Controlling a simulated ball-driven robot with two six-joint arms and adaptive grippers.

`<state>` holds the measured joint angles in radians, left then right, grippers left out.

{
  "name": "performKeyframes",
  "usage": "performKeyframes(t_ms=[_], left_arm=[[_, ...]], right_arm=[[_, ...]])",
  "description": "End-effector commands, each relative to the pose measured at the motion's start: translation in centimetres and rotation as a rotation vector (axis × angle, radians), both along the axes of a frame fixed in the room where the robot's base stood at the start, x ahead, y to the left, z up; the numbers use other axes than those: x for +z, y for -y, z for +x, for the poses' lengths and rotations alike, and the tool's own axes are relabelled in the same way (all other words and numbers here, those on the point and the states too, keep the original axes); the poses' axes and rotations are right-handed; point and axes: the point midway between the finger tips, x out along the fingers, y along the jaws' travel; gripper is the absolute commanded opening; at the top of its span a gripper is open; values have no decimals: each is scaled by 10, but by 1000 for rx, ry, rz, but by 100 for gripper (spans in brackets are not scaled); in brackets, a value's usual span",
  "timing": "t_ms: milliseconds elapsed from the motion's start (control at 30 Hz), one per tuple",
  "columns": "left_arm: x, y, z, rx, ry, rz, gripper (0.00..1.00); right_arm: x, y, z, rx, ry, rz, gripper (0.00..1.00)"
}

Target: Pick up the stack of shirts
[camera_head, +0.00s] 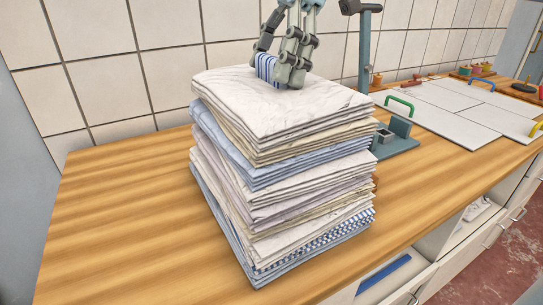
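A tall stack of folded shirts (285,165) stands on the wooden counter, with white, cream, pale blue and lilac layers and a blue checked layer near the bottom. My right gripper (276,68) reaches down from the top edge to the top of the stack. Its grey jointed fingers close around a small blue-and-white striped cloth piece (268,67) that stands up from the white top shirt. The fingers hide part of this piece, so I cannot tell whether it belongs to the stack. My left gripper is out of view.
The wooden counter (110,215) is clear left of the stack, against a tiled wall. A grey-green stand (366,50) rises close behind the stack at right. White boards (445,110) with coloured handles lie further right. Open shelves sit below the counter's front edge.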

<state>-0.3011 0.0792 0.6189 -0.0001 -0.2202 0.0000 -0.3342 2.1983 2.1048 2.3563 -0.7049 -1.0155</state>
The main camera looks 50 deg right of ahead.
Motion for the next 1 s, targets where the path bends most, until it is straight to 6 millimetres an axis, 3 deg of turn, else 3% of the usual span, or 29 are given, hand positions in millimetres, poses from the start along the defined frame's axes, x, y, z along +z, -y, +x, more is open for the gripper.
performKeyframes(t_ms=[67,367,733,1000], left_arm=[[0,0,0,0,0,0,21],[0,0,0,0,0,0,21],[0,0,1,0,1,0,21],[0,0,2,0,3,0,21]], right_arm=[[0,0,0,0,1,1,57],[0,0,0,-1,1,1,18],[5,0,1,-2,4,1,17],[27,0,1,-2,5,0,17]])
